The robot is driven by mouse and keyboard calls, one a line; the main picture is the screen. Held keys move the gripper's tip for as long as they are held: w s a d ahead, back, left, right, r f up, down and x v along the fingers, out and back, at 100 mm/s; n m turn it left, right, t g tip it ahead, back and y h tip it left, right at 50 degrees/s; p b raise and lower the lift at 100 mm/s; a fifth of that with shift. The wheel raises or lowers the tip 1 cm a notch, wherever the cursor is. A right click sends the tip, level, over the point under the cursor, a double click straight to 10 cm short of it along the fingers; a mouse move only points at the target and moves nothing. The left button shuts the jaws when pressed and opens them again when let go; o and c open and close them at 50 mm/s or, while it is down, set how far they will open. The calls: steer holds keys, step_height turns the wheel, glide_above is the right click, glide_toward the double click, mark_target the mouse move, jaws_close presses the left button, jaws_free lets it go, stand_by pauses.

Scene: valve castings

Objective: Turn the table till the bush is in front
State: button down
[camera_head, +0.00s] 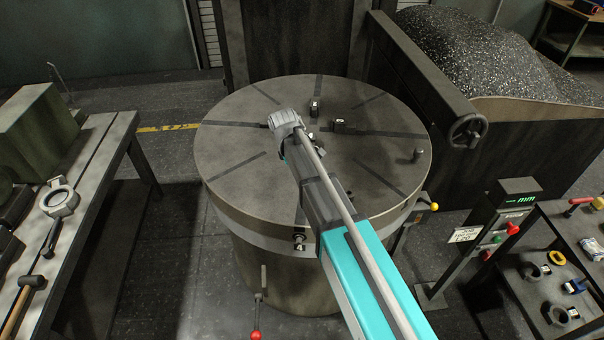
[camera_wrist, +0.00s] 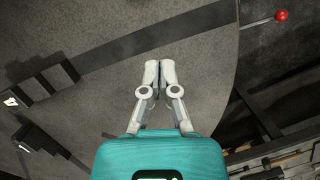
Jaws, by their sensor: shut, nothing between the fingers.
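The round table (camera_head: 235,150) stands in the middle of the head view, its grey top marked with dark radial slots. A small grey upright cylinder (camera_head: 417,156), which looks like the bush, stands near the table's right edge. It is not in the wrist view. My gripper (camera_wrist: 160,68) is shut and empty in the wrist view, over the table top (camera_wrist: 205,75) between a dark slot and the curved rim. I cannot tell whether its tips touch the top. In the head view my arm hides the gripper and part of the table.
Dark clamp blocks (camera_head: 340,126) sit near the table's centre. A red-knobbed lever (camera_head: 256,334) is low at the front, and a yellow knob (camera_head: 434,206) is at the right rim. A control post (camera_head: 515,190) stands at right, a workbench (camera_head: 105,135) at left.

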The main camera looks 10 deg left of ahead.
steer(key=shift+a+r+p, duration=0.15)
steer(key=shift+r+p, duration=0.2)
steer(key=shift+r, duration=0.25)
